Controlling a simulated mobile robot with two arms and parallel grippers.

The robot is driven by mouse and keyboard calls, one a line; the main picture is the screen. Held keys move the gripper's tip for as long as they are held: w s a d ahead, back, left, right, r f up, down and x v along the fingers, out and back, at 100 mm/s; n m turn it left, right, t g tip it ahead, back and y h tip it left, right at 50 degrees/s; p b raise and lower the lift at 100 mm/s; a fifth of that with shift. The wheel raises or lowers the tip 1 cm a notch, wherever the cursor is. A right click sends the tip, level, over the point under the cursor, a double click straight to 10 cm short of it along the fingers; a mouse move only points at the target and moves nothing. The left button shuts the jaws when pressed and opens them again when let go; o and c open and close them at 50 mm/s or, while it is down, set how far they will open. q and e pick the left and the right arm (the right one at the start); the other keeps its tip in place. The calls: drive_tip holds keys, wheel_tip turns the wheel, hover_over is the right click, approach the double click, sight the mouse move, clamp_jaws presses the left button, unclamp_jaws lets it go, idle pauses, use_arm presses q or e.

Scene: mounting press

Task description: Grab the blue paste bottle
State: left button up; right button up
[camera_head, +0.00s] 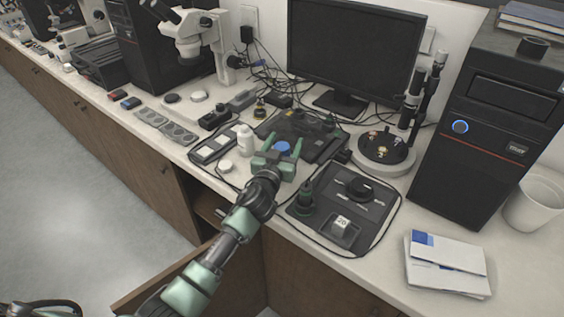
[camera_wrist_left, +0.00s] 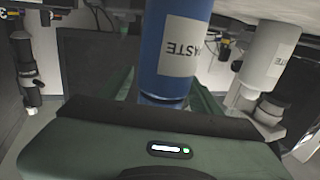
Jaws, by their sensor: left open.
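The blue paste bottle (camera_wrist_left: 178,45) stands upside down in the left wrist view, with a white label reading PASTE. In the head view only its blue top (camera_head: 282,147) shows, between the green fingers of my left gripper (camera_head: 279,153). My left gripper is open, with its fingers reaching either side of the bottle. I cannot tell whether they touch it. The lower part of the bottle is hidden by the gripper in the head view.
A white bottle (camera_head: 245,138) stands just left of the gripper; it also shows in the left wrist view (camera_wrist_left: 268,52). A black mat with tools (camera_head: 372,212) lies to the right. A monitor (camera_head: 352,48) and a black tower (camera_head: 490,110) stand behind.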

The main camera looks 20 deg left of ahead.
use_arm(q)
clamp_jaws()
drive_tip(key=shift+r, duration=0.15)
